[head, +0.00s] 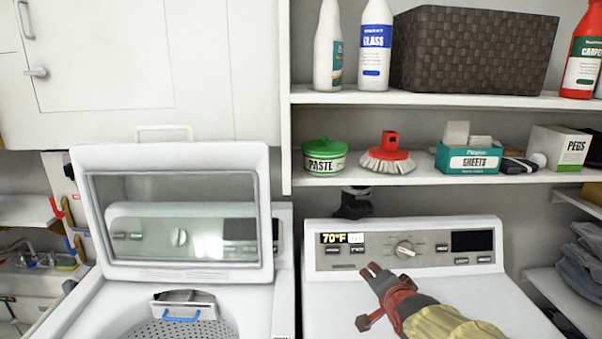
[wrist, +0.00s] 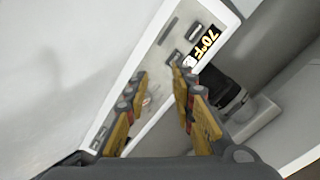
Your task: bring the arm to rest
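My gripper (head: 374,279) is at the end of my arm, above the white top of the right-hand machine (head: 330,300) and in front of its control panel (head: 366,260). In the wrist view my gripper (wrist: 158,98) shows two yellow-padded fingers held apart with nothing between them. Past the fingers, the wrist view shows the panel edge with the 70°F display (wrist: 203,45).
The left washer (head: 75,310) has its lid (head: 180,274) raised and its drum open. Shelves above hold a green paste tub (head: 324,157), a red brush (head: 389,158), a sheets box (head: 468,161) and a woven basket (head: 475,50). Folded cloths (head: 584,262) lie at right.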

